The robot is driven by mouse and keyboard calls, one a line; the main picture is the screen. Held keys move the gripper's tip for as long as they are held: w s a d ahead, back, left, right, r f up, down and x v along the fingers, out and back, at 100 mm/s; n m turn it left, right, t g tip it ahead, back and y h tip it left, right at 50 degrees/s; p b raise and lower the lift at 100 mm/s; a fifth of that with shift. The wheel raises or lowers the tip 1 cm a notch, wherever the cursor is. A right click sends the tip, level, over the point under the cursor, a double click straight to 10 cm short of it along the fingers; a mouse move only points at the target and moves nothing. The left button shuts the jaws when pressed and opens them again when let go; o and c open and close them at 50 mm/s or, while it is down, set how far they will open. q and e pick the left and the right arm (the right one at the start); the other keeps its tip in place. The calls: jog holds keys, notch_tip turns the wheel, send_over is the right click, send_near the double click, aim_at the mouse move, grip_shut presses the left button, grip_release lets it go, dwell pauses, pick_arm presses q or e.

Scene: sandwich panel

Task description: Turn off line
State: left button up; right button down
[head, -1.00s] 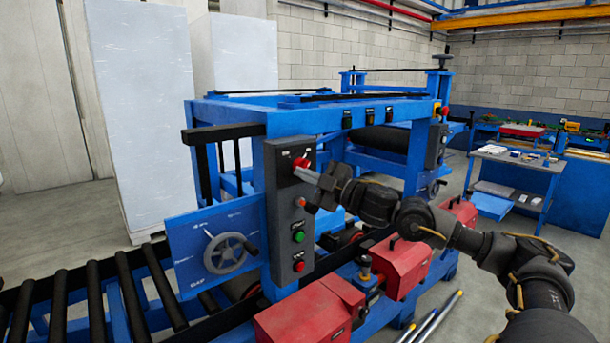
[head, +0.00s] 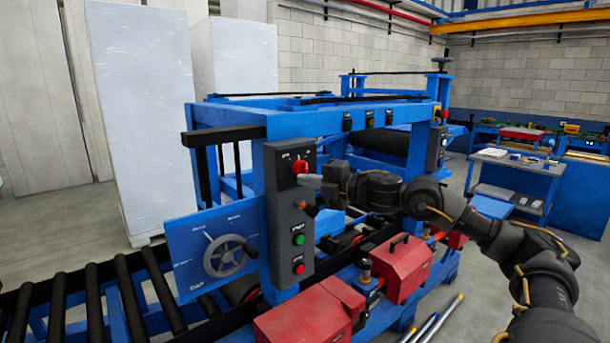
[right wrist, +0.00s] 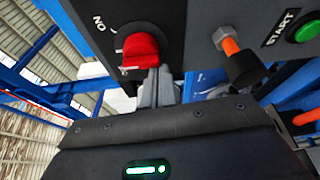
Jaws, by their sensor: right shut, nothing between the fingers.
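The grey control panel (head: 287,222) stands on a blue post of the line machine. A red rotary switch (head: 299,166) is at its top, and it shows large in the right wrist view (right wrist: 140,51) beside the label "ON". A lever with an orange shaft (right wrist: 231,47) sits beside it. Below are a green button (head: 299,239), labelled START in the right wrist view, and a red button (head: 299,269). My right gripper (head: 300,180) is shut and empty, its fingertips (right wrist: 157,74) just beside the red switch; contact is unclear. My left gripper is out of view.
A blue plate with a handwheel (head: 227,256) and a roller conveyor (head: 92,295) are at the left. Red motor boxes (head: 402,264) sit low below my right arm. A side table (head: 512,162) stands behind at the right.

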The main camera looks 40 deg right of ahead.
jog(key=n, duration=0.1)
jog(key=n+g+p, duration=0.1)
jog(key=n, duration=0.1)
jog(key=shift+d+h, duration=0.35)
jog(key=shift+h, duration=0.05)
jog(key=shift+d+f+n, duration=0.1)
jog(key=shift+n, duration=0.7)
jog(key=shift+d, duration=0.1)
jog(key=shift+f, duration=0.1)
jog(key=shift+a+f, duration=0.3)
jog(key=shift+a, duration=0.1)
jog(key=s+b, duration=0.9)
jog(key=b, duration=0.2)
jog(key=shift+s+r, duration=0.15)
jog(key=shift+s, duration=0.05)
